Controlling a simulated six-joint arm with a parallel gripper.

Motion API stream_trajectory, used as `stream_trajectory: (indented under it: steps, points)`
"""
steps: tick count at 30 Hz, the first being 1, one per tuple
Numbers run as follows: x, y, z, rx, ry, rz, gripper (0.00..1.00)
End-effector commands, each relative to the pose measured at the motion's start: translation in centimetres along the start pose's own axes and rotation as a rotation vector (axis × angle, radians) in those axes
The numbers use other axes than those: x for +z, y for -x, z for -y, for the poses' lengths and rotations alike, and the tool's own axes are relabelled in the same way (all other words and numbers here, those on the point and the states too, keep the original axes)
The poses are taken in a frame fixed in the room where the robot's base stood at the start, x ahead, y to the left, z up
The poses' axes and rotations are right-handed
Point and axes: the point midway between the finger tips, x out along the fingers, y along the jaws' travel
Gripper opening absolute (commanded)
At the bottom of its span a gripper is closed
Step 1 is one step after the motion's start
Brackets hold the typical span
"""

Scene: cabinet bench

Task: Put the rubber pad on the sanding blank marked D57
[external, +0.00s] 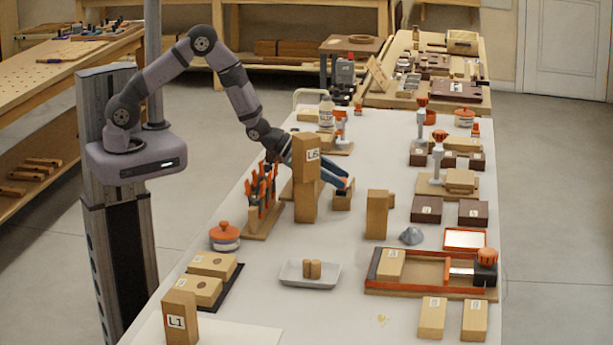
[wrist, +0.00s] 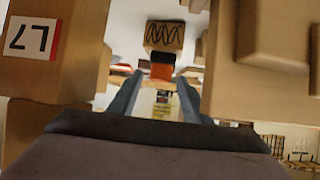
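My gripper (external: 344,184) reaches between tall wooden blocks, beside the block with the white label (external: 312,154). In the wrist view its two blue-grey fingers (wrist: 158,82) stand apart with a gap between them, and I see nothing clamped. Ahead of them is a small wooden block with a dark zigzag mark (wrist: 164,35), with dark and orange parts below it. A small wooden block (external: 342,199) sits just under the fingertips in the external view. I cannot pick out the rubber pad for certain. Labelled blanks lie at right, but I cannot read which is D57.
A tall block (external: 377,214) stands right of my gripper, and a tool rack (external: 262,205) stands left. A labelled block (wrist: 48,45) and a large wooden block (wrist: 262,70) flank my fingers closely. A white tray (external: 295,281) and an orange-edged fixture (external: 415,287) lie nearer the front.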

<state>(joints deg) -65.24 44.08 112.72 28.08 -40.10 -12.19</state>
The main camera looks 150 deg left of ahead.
Motion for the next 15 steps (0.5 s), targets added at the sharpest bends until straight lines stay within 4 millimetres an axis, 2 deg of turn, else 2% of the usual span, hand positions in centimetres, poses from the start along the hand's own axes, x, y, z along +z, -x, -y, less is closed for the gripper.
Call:
stream_trajectory:
  steps: [10,15]
  points:
    - [-0.4,0.4,0.0,0.0,0.0,0.0,0.45]
    - [-0.3,2.1,0.1,-0.002,0.001,0.0,0.45]
